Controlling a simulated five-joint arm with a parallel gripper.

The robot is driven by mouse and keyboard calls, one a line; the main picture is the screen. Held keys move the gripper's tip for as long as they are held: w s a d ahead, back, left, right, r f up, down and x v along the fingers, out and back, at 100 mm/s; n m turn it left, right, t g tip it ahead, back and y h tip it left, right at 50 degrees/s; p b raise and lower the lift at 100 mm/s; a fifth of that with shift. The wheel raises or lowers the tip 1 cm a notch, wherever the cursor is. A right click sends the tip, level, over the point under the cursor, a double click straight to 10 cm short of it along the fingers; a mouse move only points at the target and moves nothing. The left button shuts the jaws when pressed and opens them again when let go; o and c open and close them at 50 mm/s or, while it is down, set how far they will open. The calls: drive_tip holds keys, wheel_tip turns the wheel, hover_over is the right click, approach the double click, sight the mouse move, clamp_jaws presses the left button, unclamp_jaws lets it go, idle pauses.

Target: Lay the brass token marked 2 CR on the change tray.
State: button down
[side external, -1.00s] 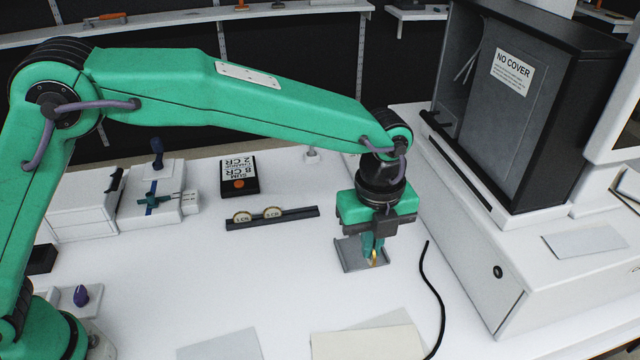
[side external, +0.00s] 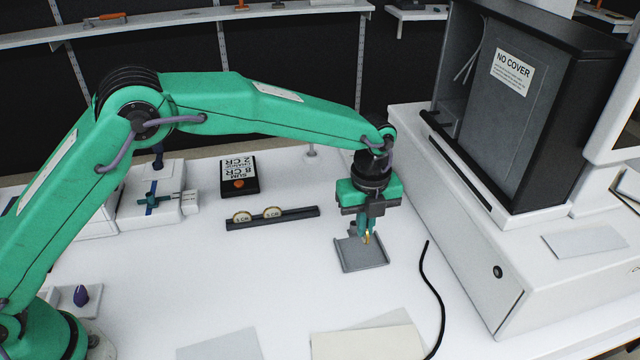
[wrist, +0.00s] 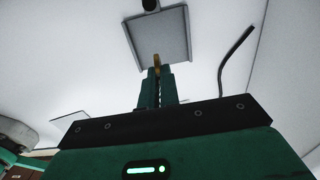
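My gripper (side external: 366,236) points down at the change tray and is shut on a brass token (side external: 367,239), which stands on edge between the fingertips. The marking on this token cannot be read. In the wrist view the token (wrist: 156,60) sticks out past the green fingers (wrist: 156,72), in front of the tray's near part. The grey change tray (side external: 367,260) lies flat on the white counter and looks empty; it also shows in the wrist view (wrist: 172,40). I cannot tell how high the token is above the tray.
A black rack (side external: 300,214) left of the tray holds two brass tokens (side external: 242,216) marked 5 CR. A black sign box (side external: 239,183) stands behind it. A black cable (side external: 432,290) and a white till cabinet (side external: 470,245) are to the right. Paper sheets (side external: 368,342) lie in front.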

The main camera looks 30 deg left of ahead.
sight(361, 251)
drive_tip(key=shift+w+a+f, duration=0.35)
drive_tip(key=shift+w+f, duration=0.1)
drive_tip(key=shift+w, duration=0.2)
drive_tip(key=shift+f, duration=0.1)
drive_tip(key=shift+f, duration=1.9)
drive_tip(key=shift+f, duration=0.15)
drive_tip(key=c, duration=1.6)
unclamp_jaws()
drive_tip(key=shift+c, duration=0.2)
